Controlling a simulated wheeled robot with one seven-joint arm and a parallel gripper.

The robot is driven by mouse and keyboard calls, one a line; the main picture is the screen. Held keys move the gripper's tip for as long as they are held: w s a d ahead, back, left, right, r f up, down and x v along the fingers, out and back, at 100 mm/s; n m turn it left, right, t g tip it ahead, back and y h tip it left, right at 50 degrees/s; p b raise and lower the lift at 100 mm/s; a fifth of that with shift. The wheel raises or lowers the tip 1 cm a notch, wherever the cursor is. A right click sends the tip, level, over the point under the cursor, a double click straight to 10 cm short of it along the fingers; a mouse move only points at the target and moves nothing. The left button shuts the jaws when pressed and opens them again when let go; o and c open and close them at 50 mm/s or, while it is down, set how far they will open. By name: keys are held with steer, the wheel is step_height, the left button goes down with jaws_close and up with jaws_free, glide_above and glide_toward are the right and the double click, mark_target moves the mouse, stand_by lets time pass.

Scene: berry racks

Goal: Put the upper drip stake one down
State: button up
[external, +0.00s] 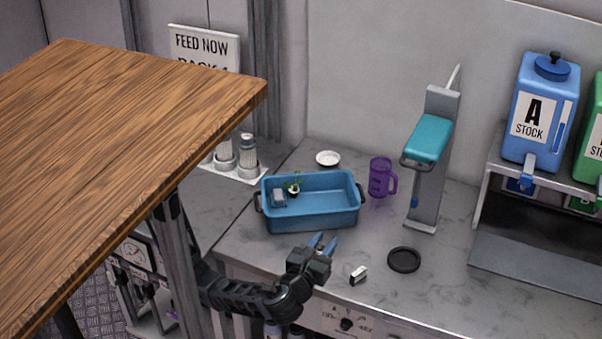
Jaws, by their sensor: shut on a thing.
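My gripper (322,243) is over the front of the grey counter, just below the blue tub (310,222) in the external view. Its two blue fingertips point up and away, toward the tub's front right corner. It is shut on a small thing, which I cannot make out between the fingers. I cannot pick out a drip stake for certain. The tub holds a small green plant (293,185) in a dark pot and a pale grey block (278,198).
A white-and-black piece (358,275) and a black ring-shaped dish (404,260) lie right of my gripper. A purple mug (380,180), a white saucer (328,158) and a teal-headed stand (428,140) are behind. A wooden tabletop (130,110) blocks the left.

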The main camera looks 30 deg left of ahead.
steer(key=shift+s+d+r, duration=0.1)
steer(key=shift+r, duration=0.05)
steer(key=w+d+m+g+h+p, duration=0.1)
steer(key=w+d+m+h+p, duration=0.2)
steer(key=w, duration=1.1)
steer(key=w+d+m+h+p, duration=0.1)
steer(key=w+d+h+p, duration=0.3)
steer(key=w, duration=1.1)
steer(key=shift+w+d+f+b, duration=0.15)
steer(key=shift+f+b, duration=0.4)
steer(key=shift+f, duration=1.25)
steer(key=shift+w+f+b, duration=0.2)
steer(key=shift+f+b, duration=0.4)
steer(key=shift+f, duration=1.2)
steer(key=shift+w+d+f+b, duration=0.15)
steer(key=shift+f+b, duration=0.4)
steer(key=shift+f, duration=1.25)
steer(key=shift+a+f+y, duration=0.1)
steer(key=shift+y, duration=0.2)
steer(key=o, duration=1)
